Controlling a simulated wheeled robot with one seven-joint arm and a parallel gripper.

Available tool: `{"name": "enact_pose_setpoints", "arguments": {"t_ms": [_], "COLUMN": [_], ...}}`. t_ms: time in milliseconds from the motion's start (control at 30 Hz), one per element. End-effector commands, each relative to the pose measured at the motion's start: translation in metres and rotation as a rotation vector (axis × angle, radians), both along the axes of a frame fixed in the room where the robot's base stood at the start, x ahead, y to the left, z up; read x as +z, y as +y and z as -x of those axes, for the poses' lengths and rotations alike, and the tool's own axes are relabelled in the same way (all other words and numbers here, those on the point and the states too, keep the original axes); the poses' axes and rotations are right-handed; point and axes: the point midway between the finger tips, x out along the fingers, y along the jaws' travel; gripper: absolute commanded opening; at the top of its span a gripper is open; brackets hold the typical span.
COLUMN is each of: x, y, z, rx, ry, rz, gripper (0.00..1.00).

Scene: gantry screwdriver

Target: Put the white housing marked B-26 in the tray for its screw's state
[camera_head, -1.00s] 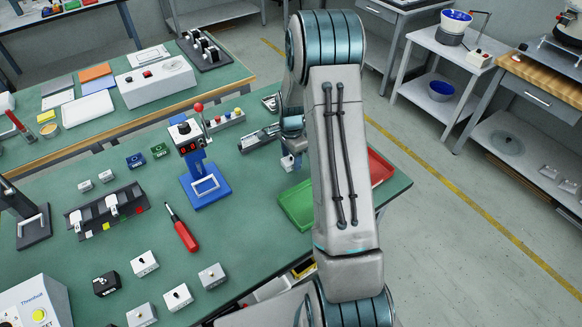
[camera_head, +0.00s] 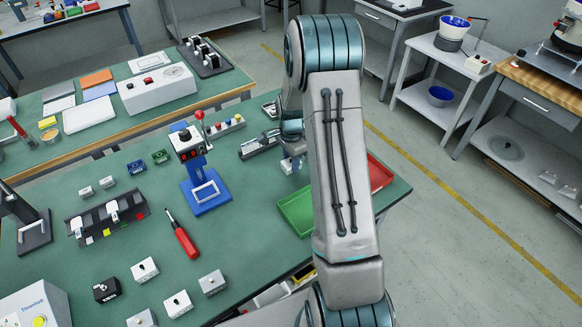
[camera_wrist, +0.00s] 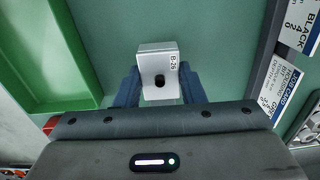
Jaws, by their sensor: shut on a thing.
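The white housing marked B-26 (camera_wrist: 158,64) is between the fingers of my gripper (camera_wrist: 160,88) in the wrist view. A dark round screw hole or head shows on its face; its depth is not clear. My gripper is shut on it. The red tray (camera_head: 380,172) is behind my arm, partly hidden.
A blue gantry screwdriver stand (camera_head: 205,195) is on the bench left of my arm. A red screwdriver (camera_head: 184,238) and several white housings (camera_head: 145,270) lie in front. Printed cards (camera_wrist: 292,75) are at the right of the wrist view. Bench space beside the green tray is clear.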

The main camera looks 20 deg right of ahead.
Motion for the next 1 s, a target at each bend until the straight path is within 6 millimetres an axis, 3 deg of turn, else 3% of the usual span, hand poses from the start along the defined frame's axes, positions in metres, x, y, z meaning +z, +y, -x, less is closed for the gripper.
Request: {"name": "enact_pose_setpoints", "arguments": {"t_ms": [467, 833, 1000], "x": [0.041, 0.041, 0.039], "y": [0.0, 0.001, 0.015], "z": [0.0, 0.0, 0.005], "rx": [0.001, 0.009, 0.154], "ry": [0.0, 0.001, 0.002], "rz": [0.001, 0.0, 0.0], "gripper": [0.08, 0.08, 0.08]}}
